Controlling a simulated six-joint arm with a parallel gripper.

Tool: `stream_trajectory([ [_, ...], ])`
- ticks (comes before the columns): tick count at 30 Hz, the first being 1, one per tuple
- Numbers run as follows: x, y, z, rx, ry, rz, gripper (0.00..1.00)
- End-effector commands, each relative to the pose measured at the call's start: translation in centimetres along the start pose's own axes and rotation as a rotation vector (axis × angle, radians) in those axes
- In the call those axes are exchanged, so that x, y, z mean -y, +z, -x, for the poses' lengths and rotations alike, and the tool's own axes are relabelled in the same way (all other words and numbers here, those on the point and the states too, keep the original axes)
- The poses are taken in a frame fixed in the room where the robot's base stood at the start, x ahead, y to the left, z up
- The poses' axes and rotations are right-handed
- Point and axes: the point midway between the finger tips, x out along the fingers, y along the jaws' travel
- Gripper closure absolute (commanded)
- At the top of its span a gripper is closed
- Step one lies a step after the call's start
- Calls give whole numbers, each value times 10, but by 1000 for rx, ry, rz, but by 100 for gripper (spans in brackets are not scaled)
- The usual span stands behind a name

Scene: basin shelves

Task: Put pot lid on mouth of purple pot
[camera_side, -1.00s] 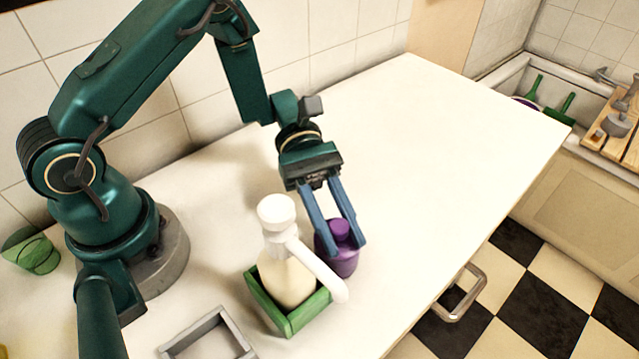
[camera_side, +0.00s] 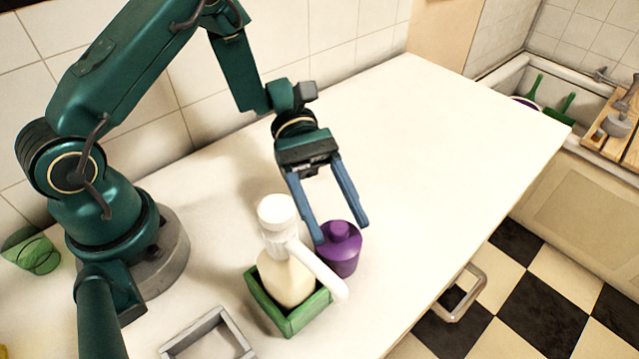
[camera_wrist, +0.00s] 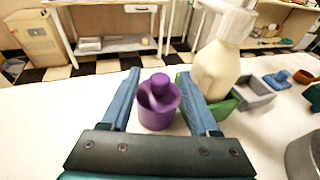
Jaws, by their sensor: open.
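The purple pot (camera_side: 340,262) stands upright on the white counter, right of the green tray. The purple pot lid (camera_side: 339,231), with a round knob, sits at the pot's mouth. In the wrist view the lid (camera_wrist: 160,91) looks slightly tilted, with some of the pot's rim (camera_wrist: 142,100) showing; I cannot tell whether it is fully seated. The pot (camera_wrist: 156,120) shows below it. My gripper (camera_side: 340,233) is open and empty, its blue fingers apart on the wall side of the pot and above the counter. In the wrist view the pot and lid appear between the fingers.
A cream bottle with a white pump top (camera_side: 285,275) stands in the green tray (camera_side: 290,322), close beside the pot; its white spout reaches toward the pot's front. A grey frame (camera_side: 213,330) lies left of the tray. The counter (camera_side: 440,140) is clear to the right.

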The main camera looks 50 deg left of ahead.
Motion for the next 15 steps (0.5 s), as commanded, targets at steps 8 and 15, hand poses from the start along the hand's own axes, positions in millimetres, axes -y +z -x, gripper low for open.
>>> stream_trajectory([
  [8, -1, -1, 65, -2, 7, -3, 39],
  [15, 0, 0, 95, 0, 1, -1, 39],
])
